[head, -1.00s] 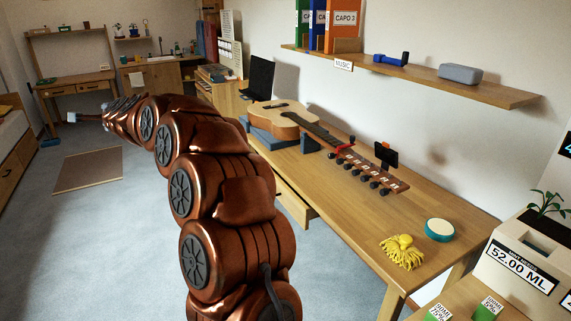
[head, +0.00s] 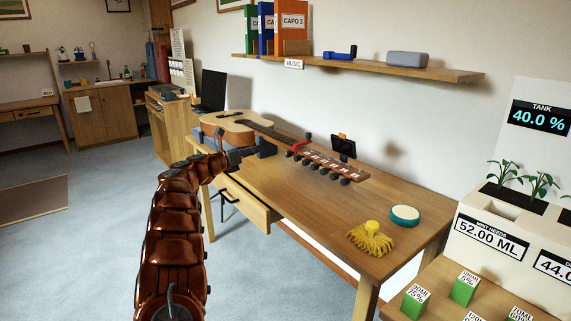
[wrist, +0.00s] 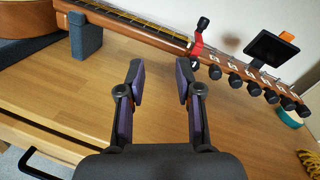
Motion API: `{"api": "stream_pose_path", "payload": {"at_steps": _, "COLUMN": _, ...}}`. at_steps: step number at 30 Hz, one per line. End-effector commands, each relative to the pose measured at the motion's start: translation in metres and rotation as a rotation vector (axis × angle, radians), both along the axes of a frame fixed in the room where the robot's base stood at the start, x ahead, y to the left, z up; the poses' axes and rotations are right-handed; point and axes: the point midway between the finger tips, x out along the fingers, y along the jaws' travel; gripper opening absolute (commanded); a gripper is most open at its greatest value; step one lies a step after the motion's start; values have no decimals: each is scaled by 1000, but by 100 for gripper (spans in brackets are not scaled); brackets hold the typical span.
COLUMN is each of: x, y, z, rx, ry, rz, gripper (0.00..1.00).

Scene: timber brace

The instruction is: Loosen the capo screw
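The guitar (head: 230,128) lies on the wooden desk, its neck pointing right to a headstock with several dark tuning pegs. A red capo (head: 298,147) sits on the neck near the headstock. In the wrist view the capo (wrist: 197,47) shows a black screw knob (wrist: 203,23) at its upper end. My gripper (wrist: 160,82) is open and empty over the desk, short of the neck, with the capo ahead and slightly right. In the head view my gripper (head: 236,156) is small beside the guitar body, and its fingers are hard to make out.
A blue-grey support (wrist: 86,38) holds the neck. A small black device (head: 342,147) is clipped at the headstock. A yellow tassel-like item (head: 370,238) and a teal-rimmed round item (head: 404,215) lie to the right. A shelf (head: 400,70) hangs above. The desk's front middle is clear.

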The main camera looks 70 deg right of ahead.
Motion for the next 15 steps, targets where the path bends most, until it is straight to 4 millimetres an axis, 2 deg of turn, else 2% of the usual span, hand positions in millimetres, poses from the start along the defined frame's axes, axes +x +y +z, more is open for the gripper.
{"api": "stream_pose_path", "payload": {"at_steps": 1, "x": -17, "y": -3, "z": -12, "rx": -11, "ry": -20, "rz": -51, "gripper": 35}}
{"api": "stream_pose_path", "payload": {"at_steps": 3, "x": -37, "y": -5, "z": -19, "rx": -27, "ry": -52, "rz": -114, "gripper": 35}}
{"api": "stream_pose_path", "payload": {"at_steps": 6, "x": -53, "y": -6, "z": -27, "rx": -39, "ry": -77, "rz": -163, "gripper": 35}}
{"api": "stream_pose_path", "payload": {"at_steps": 15, "x": -70, "y": -19, "z": -28, "rx": -45, "ry": -88, "rz": -191, "gripper": 35}}
